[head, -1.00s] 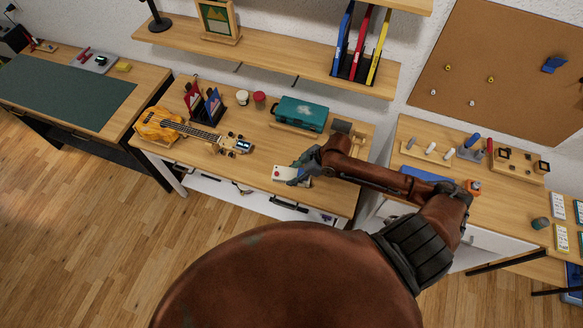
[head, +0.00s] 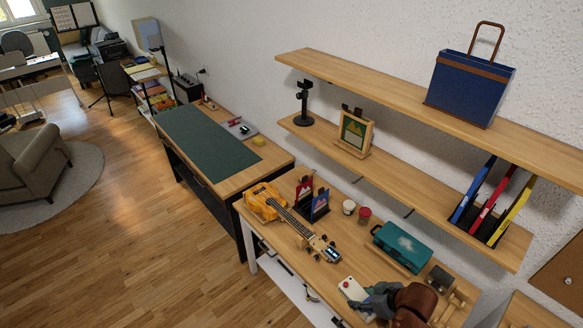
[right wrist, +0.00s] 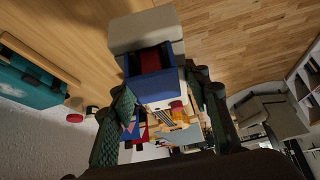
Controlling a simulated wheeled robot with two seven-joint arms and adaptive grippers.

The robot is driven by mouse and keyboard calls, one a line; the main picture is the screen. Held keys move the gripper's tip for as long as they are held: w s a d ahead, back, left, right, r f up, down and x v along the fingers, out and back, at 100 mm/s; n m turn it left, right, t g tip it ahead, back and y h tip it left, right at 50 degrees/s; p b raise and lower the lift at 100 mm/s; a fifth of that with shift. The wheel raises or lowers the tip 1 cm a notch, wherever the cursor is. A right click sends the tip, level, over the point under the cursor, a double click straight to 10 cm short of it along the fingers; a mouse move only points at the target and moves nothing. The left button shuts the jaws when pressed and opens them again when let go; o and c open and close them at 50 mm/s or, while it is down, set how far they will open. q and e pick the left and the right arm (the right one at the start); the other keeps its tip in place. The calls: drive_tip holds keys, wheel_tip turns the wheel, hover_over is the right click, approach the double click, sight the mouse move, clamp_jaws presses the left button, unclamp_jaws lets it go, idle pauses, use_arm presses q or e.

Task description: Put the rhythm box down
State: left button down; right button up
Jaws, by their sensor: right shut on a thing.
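The rhythm box, a pale box with a red dot on top (head: 352,288), is near the front edge of the wooden table, right of the guitar. My right gripper (head: 374,301) is shut on it from the right side. In the right wrist view the pale, blue-sided box (right wrist: 140,33) sits between the two green-grey fingers (right wrist: 158,88). Whether its underside touches the table cannot be told. My left gripper is not in view.
A yellow guitar (head: 290,220), a red-and-blue stand (head: 312,202), two small jars and a teal case (head: 402,246) stand on the table (head: 335,245). Shelves (head: 420,185) hang above the back. Bare wood lies between the guitar and the case.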

sight(354, 288)
drive_tip(key=w+r+m, duration=0.1)
drive_tip(key=w+a+r+m+h+b, duration=0.1)
drive_tip(key=r, duration=0.1)
drive_tip(key=w+a+r+m+t, duration=0.1)
drive_tip(key=r, duration=0.1)
drive_tip(key=shift+w+r, duration=0.1)
drive_tip(key=shift+w, duration=0.25)
wheel_tip(354, 288, up, 7)
drive_tip(key=w+m+h+b, duration=0.1)
drive_tip(key=m+h, duration=0.1)
drive_tip(key=m, duration=0.2)
drive_tip(key=shift+w+a+f+h+b, duration=0.15)
drive_tip(key=shift+w+f+h+b, duration=0.05)
drive_tip(key=shift+h+b, duration=0.2)
drive_tip(key=shift+s, duration=0.1)
